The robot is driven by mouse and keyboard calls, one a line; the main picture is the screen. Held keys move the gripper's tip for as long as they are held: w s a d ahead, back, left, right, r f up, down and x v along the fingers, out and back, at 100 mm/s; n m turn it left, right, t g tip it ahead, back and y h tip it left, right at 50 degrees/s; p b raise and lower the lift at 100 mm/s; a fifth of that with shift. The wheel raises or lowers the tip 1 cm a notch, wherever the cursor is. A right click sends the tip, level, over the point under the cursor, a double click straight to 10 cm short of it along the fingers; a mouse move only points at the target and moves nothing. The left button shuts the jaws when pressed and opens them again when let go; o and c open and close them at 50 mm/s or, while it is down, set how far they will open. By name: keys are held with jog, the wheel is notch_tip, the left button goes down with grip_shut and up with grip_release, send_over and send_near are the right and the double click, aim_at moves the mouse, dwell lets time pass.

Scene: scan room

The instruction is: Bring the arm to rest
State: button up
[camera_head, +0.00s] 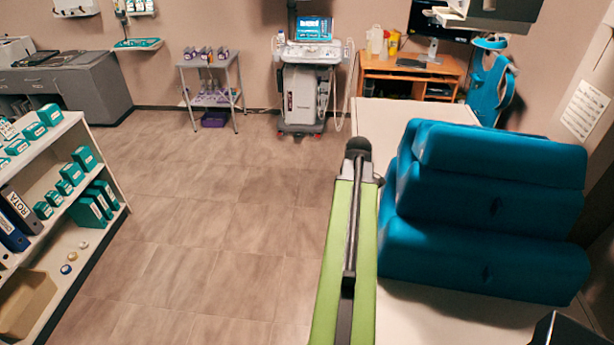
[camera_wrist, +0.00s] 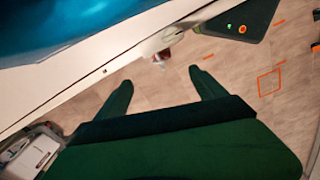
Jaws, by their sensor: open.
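My gripper (camera_wrist: 160,76) shows in the wrist view as two dark green fingers spread apart, with nothing between them. Its fingertips point toward a pale table edge and the tiled floor. In the head view my green arm reaches forward from the bottom middle, along the left side of a white-topped table (camera_head: 440,318). The arm's far end is dark, and the fingers cannot be made out there.
Stacked blue cushions (camera_head: 485,205) stand on the table close right of my arm. A shelf unit (camera_head: 95,150) with teal boxes is at left. A medical cart (camera_head: 305,95), small trolley (camera_head: 212,85) and wooden desk (camera_head: 410,68) stand behind. The floor (camera_head: 190,230) between is clear.

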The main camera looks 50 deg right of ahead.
jog(key=w+a+n, duration=0.6)
jog(key=w+a, duration=1.5)
jog(key=a, duration=0.3)
jog(key=w+a+m, duration=0.2)
jog(key=a+m, duration=0.8)
jog(key=a, duration=1.5)
jog(key=shift+f+b, duration=0.35)
